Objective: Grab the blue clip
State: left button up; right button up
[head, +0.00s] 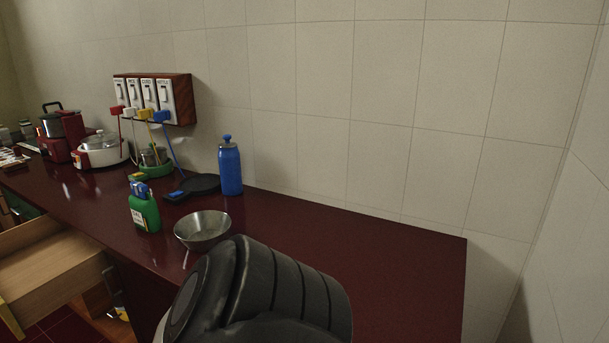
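I cannot single out a blue clip with certainty. A small blue piece (141,187) sits at the top of a green bottle (145,211) on the dark red counter; it may be a cap or a clip. A blue plug (161,116) with a blue cord is at the wall switch panel (154,96). A dark grey ribbed arm part of mine fills the bottom centre and covers part of the counter. Neither of my grippers' fingertips shows.
A metal bowl (203,229), a blue water bottle (230,168) and a black flat pan-like item (200,186) stand near the green bottle. A white cooker (102,152) is farther left. An open wooden drawer (55,270) juts out at lower left. The counter's right part (400,255) is bare.

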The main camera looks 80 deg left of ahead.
aim_at(139, 189)
jog(key=u, duration=2.25)
